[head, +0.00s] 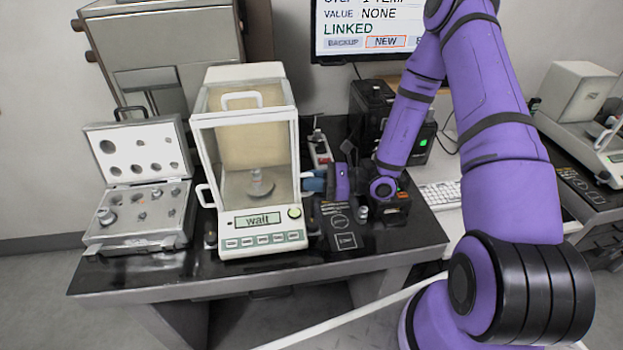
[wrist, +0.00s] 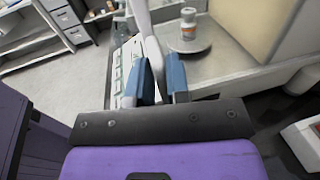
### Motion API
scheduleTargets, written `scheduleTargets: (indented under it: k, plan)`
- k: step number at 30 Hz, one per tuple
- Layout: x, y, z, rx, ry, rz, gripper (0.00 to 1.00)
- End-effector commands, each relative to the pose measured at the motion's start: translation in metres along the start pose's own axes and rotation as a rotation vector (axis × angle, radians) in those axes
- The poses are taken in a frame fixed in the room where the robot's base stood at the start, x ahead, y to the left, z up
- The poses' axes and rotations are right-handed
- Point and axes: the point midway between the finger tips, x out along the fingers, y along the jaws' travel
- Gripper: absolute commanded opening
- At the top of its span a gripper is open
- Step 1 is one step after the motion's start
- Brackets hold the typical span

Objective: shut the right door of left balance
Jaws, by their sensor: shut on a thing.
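The left balance (head: 245,160) is a white glass-sided case with "wait" on its display (head: 257,220). A metal weight (head: 258,183) stands on the pan inside; the weight also shows in the wrist view (wrist: 189,26), with the pan (wrist: 190,44) under it. My gripper (head: 313,182) is at the balance's right side, low and near the front. In the wrist view its blue fingers (wrist: 161,82) are shut on the pale handle of the right door, mostly hidden between them. The door's glass is too clear to tell how far it stands open.
An open case of weights (head: 140,190) stands left of the balance. Another balance (head: 580,95) is at far right.

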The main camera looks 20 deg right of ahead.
Motion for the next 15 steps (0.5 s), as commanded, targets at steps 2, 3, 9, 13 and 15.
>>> scheduleTargets:
  k: [2, 3, 9, 13, 15]
  plan:
    - [-0.0006, 0.002, -0.0006, 0.005, 0.001, 0.002, 0.0]
    - [-0.0007, 0.0021, -0.0006, 0.005, 0.001, 0.002, 0.0]
    - [-0.0005, 0.002, -0.0006, 0.005, 0.001, 0.003, 0.36]
    - [-0.0004, 0.0016, -0.0005, 0.004, 0.001, 0.003, 0.36]
    - [-0.0012, 0.0014, -0.0005, 0.003, 0.001, 0.002, 0.36]
